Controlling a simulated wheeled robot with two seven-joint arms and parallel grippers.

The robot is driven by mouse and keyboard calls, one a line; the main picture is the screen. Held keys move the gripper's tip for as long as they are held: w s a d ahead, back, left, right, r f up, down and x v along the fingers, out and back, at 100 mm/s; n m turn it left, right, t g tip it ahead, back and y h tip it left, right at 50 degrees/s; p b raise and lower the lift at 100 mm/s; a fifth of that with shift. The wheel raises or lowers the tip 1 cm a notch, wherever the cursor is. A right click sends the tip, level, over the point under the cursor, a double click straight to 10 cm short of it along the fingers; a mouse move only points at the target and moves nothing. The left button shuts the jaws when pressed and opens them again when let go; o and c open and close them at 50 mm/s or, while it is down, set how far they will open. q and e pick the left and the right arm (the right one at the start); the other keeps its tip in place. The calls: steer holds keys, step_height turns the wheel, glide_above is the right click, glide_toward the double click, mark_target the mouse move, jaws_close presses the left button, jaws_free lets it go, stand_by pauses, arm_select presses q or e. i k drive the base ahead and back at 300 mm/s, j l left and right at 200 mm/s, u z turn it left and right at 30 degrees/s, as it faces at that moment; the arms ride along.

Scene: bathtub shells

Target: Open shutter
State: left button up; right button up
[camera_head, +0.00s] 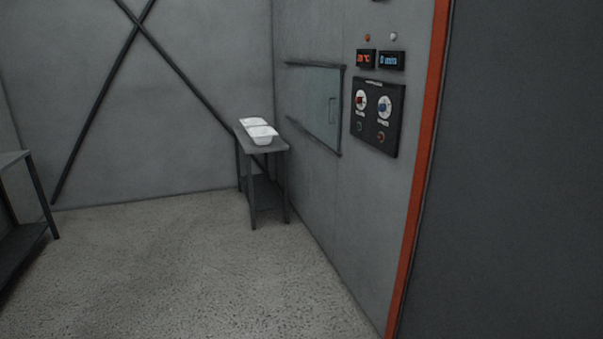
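The shutter (322,104) is a grey-green panel set in the grey wall of the machine at the right. It sits between a dark upper rail and a dark lower rail. Neither of my grippers is in the picture.
A control panel (377,117) with knobs and two lit displays is right of the shutter. A small table (279,147) with white tub shells (262,135) stands by the wall. An orange edge strip (417,170) stands nearer. Another dark table (22,240) is at left. The middle floor is clear.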

mark_target(323, 92)
steer(key=i, duration=2.4)
